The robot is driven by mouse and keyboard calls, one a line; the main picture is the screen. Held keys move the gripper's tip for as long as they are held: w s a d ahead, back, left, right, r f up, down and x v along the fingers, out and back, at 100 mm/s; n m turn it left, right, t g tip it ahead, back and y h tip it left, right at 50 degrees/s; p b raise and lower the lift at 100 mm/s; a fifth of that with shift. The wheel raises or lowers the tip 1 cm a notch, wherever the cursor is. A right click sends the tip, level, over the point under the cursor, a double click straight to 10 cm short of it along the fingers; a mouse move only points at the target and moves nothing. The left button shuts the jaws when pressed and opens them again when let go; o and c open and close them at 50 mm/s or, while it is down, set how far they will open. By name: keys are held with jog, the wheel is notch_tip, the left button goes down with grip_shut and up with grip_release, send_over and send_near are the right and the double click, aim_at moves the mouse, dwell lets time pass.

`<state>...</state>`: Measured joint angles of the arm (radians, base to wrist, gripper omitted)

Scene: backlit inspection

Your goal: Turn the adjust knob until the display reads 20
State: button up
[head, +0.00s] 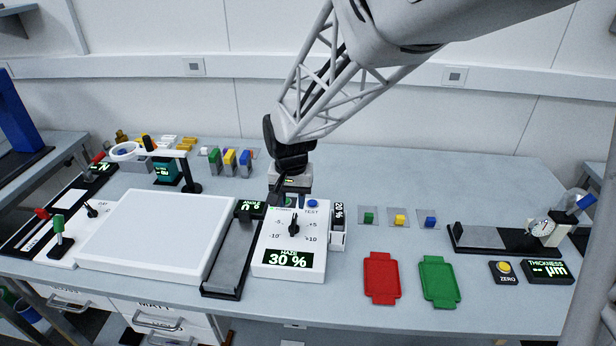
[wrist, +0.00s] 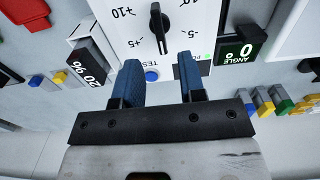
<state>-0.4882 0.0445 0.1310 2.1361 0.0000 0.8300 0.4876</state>
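The white haze meter (head: 265,240) stands at the middle of the bench. Its display (head: 288,259) reads HAZE 30 %. Above the display is the black adjust knob (head: 293,225), among marks of -5, -10, +5 and +10; it also shows in the wrist view (wrist: 160,28). The knob's pointer looks roughly upright, toward the TEST side. My gripper (head: 278,196) is over the back edge of the meter. In the wrist view its two blue fingers (wrist: 159,66) are apart and empty, with the knob beyond their tips. Contact is not seen.
A blue TEST button (head: 313,203) is near my fingers. A block marked 20 % (head: 338,212) stands right of the meter, and an ANGLE display (head: 251,207) is left. Red (head: 381,278) and green (head: 439,282) trays lie right; a large white panel (head: 155,232) lies left.

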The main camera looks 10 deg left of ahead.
aim_at(293, 222)
jog(key=shift+f, duration=0.1)
jog(key=shift+f, duration=3.8)
grip_shut()
